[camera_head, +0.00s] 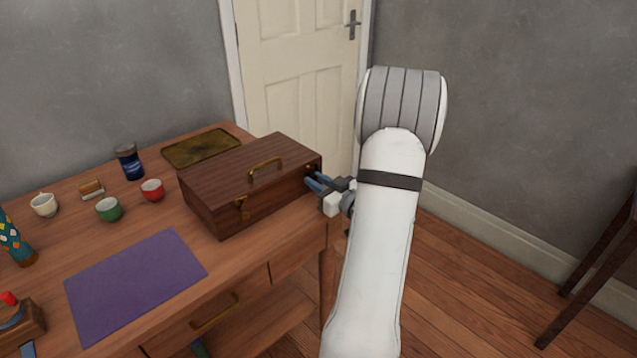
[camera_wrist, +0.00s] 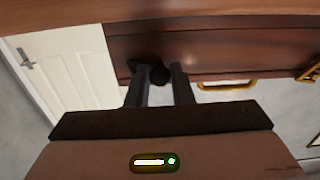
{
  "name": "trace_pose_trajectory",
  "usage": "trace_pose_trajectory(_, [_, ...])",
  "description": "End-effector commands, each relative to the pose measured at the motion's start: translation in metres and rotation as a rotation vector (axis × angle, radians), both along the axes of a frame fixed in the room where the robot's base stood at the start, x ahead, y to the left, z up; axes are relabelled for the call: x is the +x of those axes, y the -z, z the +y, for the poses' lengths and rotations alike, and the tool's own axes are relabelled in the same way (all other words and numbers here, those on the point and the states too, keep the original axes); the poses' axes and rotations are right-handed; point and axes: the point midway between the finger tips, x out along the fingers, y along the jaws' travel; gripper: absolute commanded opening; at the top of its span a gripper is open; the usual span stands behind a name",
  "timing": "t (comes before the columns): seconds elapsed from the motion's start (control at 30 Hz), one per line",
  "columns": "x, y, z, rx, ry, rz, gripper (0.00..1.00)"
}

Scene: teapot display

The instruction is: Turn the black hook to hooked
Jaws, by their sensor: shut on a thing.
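A brown wooden box (camera_head: 275,203) with a brass top handle (camera_head: 265,165) and a brass front clasp (camera_head: 242,208) stands closed on the table. My gripper (camera_head: 312,180) reaches its right end from the right. In the wrist view, my two dark fingers (camera_wrist: 161,74) are at the box's wooden side (camera_wrist: 230,48). The black hook (camera_wrist: 153,76) shows as a small dark shape between the fingertips, and my gripper is shut on it. The fingers partly hide it, and its exact turn cannot be told. In the head view the hook is mostly hidden.
The wooden table (camera_head: 165,215) also holds a dark gold tray (camera_head: 201,148), a blue canister (camera_head: 130,163), a red cup (camera_head: 152,190), a green cup (camera_head: 109,209), a white cup (camera_head: 43,205) and a purple mat (camera_head: 135,282). Open floor lies right of the table.

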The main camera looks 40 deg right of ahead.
Motion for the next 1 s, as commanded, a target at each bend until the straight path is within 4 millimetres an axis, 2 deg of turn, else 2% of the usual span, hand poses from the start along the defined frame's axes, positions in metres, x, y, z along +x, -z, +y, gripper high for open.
trace_pose_trajectory(0.27, [-0.0003, 0.0049, -0.0002, -0.142, 0.000, -0.013, 0.00])
trace_pose_trajectory(1.0, [-0.0005, 0.0058, -0.0012, -0.817, 0.001, -0.065, 0.00])
